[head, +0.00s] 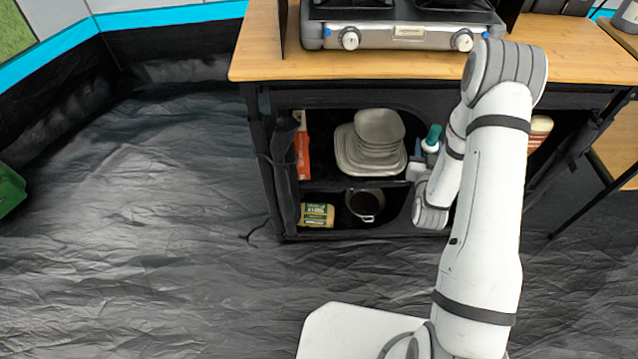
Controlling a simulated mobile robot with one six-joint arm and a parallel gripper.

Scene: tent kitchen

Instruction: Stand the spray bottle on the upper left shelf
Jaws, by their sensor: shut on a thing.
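The spray bottle (432,139) shows a teal top and a bit of blue and white, at the right end of the upper left shelf opening. My gripper (422,165) reaches into the front of the cabinet and is shut on the bottle. The bottle's lower part and the fingertips are mostly hidden by my wrist and arm. I cannot tell whether the bottle touches the shelf. The upper left shelf (345,183) holds a stack of grey dishes (372,150) just left of the bottle.
A red box (302,152) stands at the upper shelf's left end. Below are a yellow-green package (317,215) and a dark pot (365,204). A stove (400,28) sits on the wooden top (270,55). A red-and-cream container (541,128) is on the right.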

